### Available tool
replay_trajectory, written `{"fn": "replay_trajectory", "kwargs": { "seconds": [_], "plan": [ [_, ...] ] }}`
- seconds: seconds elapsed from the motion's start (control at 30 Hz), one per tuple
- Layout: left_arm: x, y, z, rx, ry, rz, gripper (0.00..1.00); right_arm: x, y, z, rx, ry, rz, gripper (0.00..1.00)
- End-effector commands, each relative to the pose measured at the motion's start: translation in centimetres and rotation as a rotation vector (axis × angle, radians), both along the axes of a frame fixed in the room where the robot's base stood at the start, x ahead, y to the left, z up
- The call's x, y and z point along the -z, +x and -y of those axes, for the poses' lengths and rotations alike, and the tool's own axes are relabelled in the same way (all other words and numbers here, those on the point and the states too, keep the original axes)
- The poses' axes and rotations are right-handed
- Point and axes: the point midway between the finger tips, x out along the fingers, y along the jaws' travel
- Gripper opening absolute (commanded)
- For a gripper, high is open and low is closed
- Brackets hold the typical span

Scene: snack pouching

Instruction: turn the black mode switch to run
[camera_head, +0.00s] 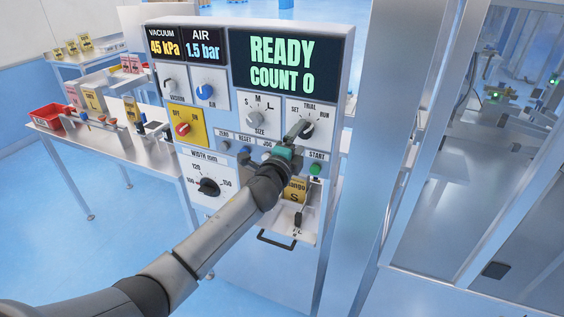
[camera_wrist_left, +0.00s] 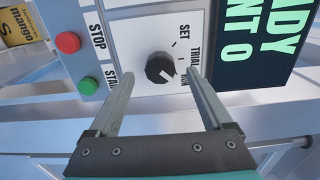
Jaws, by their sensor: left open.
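The black mode switch (camera_head: 308,130) is a round knob on a white plate at the right of the control panel, marked SET, TRIAL and RUN. In the left wrist view the knob (camera_wrist_left: 158,67) shows whole, and its white mark points to the lower right, toward the RUN side. My left gripper (camera_wrist_left: 162,76) is open, one finger to each side of the knob in that view. Both fingers look apart from the knob, though the depth is hard to judge. In the head view the left gripper partly covers the switch plate. My right gripper is in neither view.
The green START button (camera_head: 315,168) sits just below; the red STOP button (camera_wrist_left: 67,42) shows in the wrist view. The size dial (camera_head: 256,120) is to the left. The display (camera_head: 281,63) reads READY, COUNT 0. A side table with a red bin (camera_head: 46,115) stands at left.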

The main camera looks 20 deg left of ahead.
Motion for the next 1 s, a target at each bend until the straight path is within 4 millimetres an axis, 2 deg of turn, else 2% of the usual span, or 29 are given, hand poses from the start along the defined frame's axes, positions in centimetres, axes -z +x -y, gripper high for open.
{"fn": "replay_trajectory", "kwargs": {
  "seconds": [0.7, 1.0],
  "plan": [
    [0.1, -10.3, -0.3, 0.001, 0.002, -0.002, 0.84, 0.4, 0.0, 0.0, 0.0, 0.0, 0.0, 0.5],
    [0.0, -12.7, -0.4, 0.0, 0.002, -0.001, 0.84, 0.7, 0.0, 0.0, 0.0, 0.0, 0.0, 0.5]
  ]
}}
